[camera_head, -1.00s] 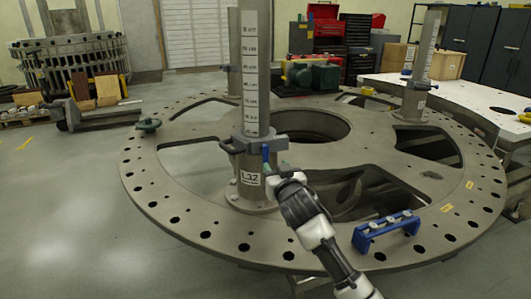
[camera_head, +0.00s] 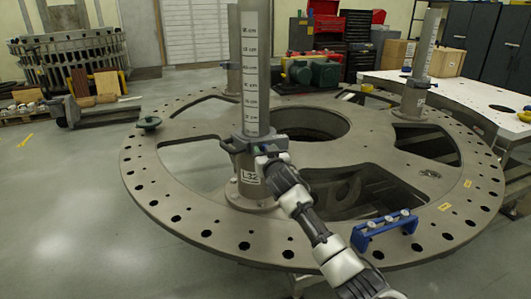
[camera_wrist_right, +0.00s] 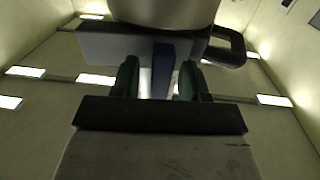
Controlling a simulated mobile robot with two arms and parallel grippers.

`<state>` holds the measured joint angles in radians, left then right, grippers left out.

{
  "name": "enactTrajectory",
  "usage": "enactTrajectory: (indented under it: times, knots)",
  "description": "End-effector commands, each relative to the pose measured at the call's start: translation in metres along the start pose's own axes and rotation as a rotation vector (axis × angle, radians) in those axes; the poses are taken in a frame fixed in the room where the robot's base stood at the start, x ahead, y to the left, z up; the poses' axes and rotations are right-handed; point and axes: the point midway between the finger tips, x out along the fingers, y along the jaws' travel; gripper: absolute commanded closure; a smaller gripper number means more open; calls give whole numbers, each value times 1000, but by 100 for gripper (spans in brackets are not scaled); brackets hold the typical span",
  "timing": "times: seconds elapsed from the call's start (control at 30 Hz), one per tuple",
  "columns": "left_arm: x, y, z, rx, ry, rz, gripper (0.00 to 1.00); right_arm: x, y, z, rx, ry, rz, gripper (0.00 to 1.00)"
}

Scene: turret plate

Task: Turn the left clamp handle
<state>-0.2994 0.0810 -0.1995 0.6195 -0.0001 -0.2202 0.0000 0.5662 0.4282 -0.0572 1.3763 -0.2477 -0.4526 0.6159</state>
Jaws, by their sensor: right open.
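The left post (camera_head: 250,75) stands upright on the round turret plate, with a scale label on it and an "L32" tag near its base. A grey clamp (camera_head: 236,144) sits around the post; it also shows in the wrist view (camera_wrist_right: 105,45). Its blue handle (camera_wrist_right: 162,70) points down between the fingers of my right gripper (camera_wrist_right: 158,78). In the head view my right gripper (camera_head: 268,160) is in front of the clamp and mostly hides the handle. The gripper is open, with a dark green finger on each side of the handle. My left gripper is out of view.
The turret plate (camera_head: 180,228) has large cutouts and rim holes. A blue rack (camera_head: 385,229) stands on it at front right, beside my forearm. Other posts stand at the back (camera_head: 234,50) and right (camera_head: 424,60). Open floor lies at left.

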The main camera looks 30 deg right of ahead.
Motion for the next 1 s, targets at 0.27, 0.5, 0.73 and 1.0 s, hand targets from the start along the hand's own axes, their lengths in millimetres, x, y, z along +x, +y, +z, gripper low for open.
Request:
enactTrajectory:
  times: [0.27,0.5,0.73,1.0]
  knots:
    - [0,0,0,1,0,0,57,0,0,0,0,-1,0,89]
    - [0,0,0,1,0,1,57,0,0,0,5,-1,0,100]
    - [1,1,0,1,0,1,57,0,0,1,66,-2,1,100]
    - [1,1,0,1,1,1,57,0,1,1,259,-1,0,100]
